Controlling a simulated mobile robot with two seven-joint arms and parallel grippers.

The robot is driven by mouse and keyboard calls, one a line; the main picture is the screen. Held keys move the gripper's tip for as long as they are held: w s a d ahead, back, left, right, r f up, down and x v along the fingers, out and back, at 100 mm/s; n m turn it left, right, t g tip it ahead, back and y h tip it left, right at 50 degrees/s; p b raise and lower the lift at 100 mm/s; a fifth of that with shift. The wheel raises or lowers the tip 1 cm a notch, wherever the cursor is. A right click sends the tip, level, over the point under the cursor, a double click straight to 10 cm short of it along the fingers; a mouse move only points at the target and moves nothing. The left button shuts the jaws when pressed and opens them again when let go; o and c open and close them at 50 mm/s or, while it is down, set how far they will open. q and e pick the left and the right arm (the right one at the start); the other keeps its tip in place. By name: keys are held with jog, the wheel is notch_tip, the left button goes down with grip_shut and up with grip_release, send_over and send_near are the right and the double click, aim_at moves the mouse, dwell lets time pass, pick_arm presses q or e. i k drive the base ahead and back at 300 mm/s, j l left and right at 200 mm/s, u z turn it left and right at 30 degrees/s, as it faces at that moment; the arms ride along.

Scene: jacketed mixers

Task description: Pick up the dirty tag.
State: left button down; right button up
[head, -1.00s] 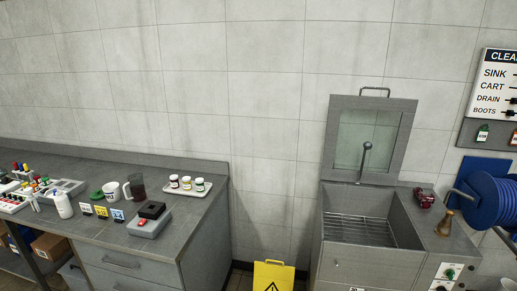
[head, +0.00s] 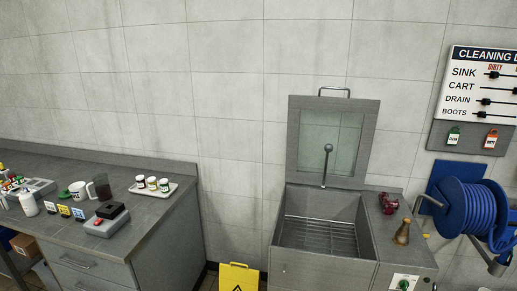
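Two tags hang on the grey panel under the cleaning board at the right of the head view. One is a green tag (head: 453,136); to its right is an orange-red tag (head: 491,139). Their lettering is too small to read, so I cannot confirm which is the dirty tag. A red "DIRTY" heading shows on the cleaning board (head: 464,88). Neither of my grippers is in view.
A blue hose reel (head: 470,208) stands below the tags. Left of it is a steel sink (head: 325,255) with a raised lid, with a brass nozzle (head: 402,232) beside it. A yellow floor sign (head: 238,277) stands between the sink and the left counter (head: 150,235).

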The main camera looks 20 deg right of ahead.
aim_at(490, 141)
jog(key=k+l, duration=0.1)
jog(key=l, duration=0.65)
jog(key=k+l, duration=0.1)
jog(key=l, duration=0.65)
jog(key=k+l, duration=0.1)
jog(key=l, duration=0.6)
